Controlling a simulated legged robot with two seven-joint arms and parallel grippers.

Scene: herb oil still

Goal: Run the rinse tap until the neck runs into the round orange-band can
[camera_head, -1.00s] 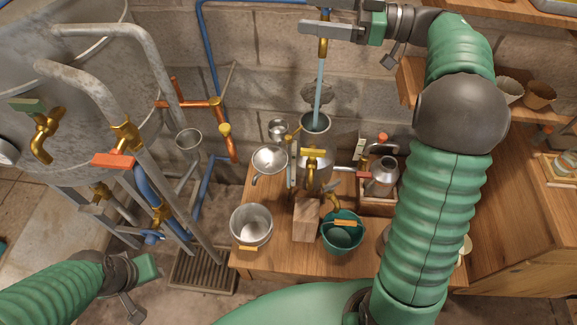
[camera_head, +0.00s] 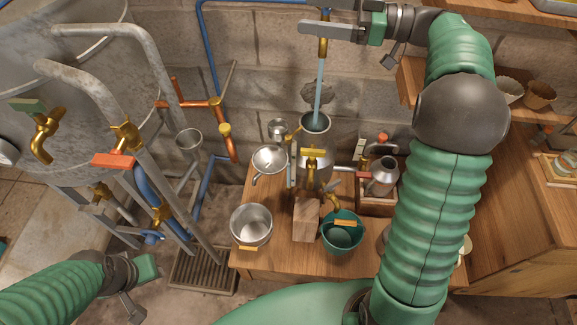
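The brass rinse tap (camera_head: 323,47) hangs at the back wall with a grey lever (camera_head: 320,29). A pale blue water stream (camera_head: 318,90) runs from it into the open top of a metal vessel (camera_head: 315,123). My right gripper (camera_head: 366,28) is at the lever's right end; its finger gap is unclear. A round metal can (camera_head: 251,222) with an orange-yellow band stands front left on the table. A teal pail (camera_head: 342,236) with an orange band stands under a brass spout (camera_head: 335,202). No flow into either is discernible. My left gripper (camera_head: 148,268) is low at left, away from these; its opening is unclear.
A metal funnel bowl (camera_head: 269,159) sits left of the vessel. A wooden block (camera_head: 306,220) stands between can and pail. A wooden crate (camera_head: 376,205) holds a metal jug (camera_head: 381,178). A large tank (camera_head: 75,90) with pipes and valves fills the left. A floor grate (camera_head: 203,275) lies below.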

